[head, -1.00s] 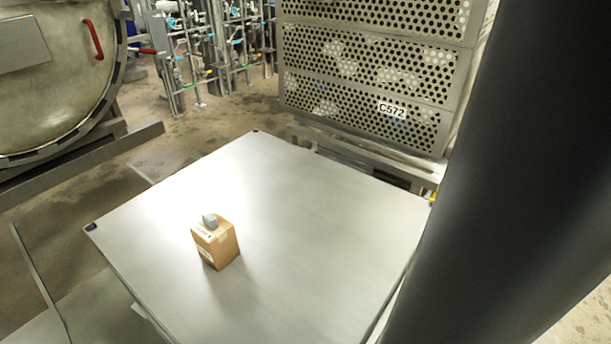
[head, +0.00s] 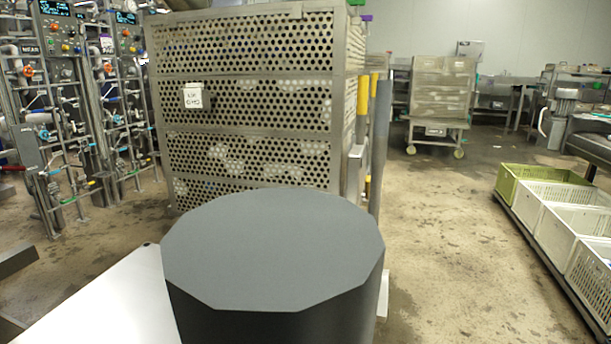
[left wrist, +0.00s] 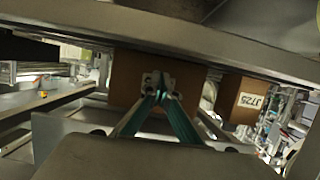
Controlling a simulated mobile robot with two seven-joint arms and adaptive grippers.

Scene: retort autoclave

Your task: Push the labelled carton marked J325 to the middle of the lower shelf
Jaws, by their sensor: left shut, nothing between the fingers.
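In the left wrist view my left gripper (left wrist: 158,88) is shut and empty, its two fingertips meeting in front of a plain brown carton (left wrist: 124,82). I cannot tell whether they touch it. No label shows on this carton's visible face, so I cannot tell whether it is J325. A second brown carton (left wrist: 228,91) hangs in view to the right, with a white label that seems to read J725. Both sit beneath a broad metal panel (left wrist: 210,45), which hides their tops. The head view shows neither carton and no gripper. My right gripper is not in view.
In the head view a bright metal tabletop (head: 95,305) lies at lower left. A perforated metal cage (head: 250,110) stands behind it, with pipework (head: 80,140) to the left. Plastic crates (head: 548,195) stand in a row at right. The floor between cage and crates is clear.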

